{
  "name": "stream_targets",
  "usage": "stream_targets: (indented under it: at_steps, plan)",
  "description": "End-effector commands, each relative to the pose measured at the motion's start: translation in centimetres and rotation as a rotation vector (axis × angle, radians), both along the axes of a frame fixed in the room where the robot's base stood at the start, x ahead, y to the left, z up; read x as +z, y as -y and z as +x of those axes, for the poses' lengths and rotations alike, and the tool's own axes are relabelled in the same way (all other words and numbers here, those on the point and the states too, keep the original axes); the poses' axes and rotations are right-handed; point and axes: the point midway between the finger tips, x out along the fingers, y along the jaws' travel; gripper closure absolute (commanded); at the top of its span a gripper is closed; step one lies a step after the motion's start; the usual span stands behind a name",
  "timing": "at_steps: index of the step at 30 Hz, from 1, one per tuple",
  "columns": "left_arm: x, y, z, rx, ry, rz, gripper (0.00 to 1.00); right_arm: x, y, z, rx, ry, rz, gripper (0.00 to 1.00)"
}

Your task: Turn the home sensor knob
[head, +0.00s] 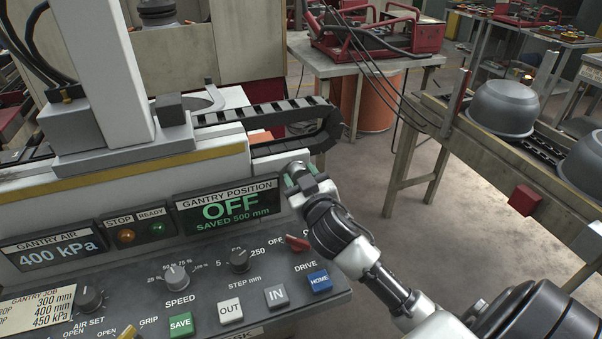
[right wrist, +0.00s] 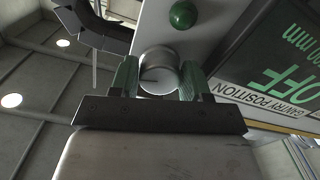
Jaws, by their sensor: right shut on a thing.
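The home sensor knob (right wrist: 158,74) is a short round metal cylinder on the pale panel at the right end of the console. My right gripper (right wrist: 155,80) has its green fingers on either side of the knob and is shut on it. In the head view my right gripper (head: 301,177) reaches the panel just right of the gantry position display, and it hides most of the knob. The gantry position display (head: 225,208) reads OFF, saved 500 mm. My left gripper is not in view.
A green round lamp (right wrist: 183,14) sits close to the knob. The control desk below carries a red drive lever (head: 297,243), a blue HOME button (head: 319,281) and a STEP knob (head: 239,260). A black cable chain (head: 325,128) runs behind. A conveyor with grey pots (head: 503,107) stands at right.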

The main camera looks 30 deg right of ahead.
Motion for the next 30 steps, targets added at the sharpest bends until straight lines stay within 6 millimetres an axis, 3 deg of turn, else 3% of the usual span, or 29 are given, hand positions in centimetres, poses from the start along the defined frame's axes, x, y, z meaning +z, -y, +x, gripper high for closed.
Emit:
stream_targets:
  at_steps: [30]
  plan:
    - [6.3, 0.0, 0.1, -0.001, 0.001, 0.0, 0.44, 0.4, 0.1, 0.0, 0.002, -0.227, -0.942, 0.77]
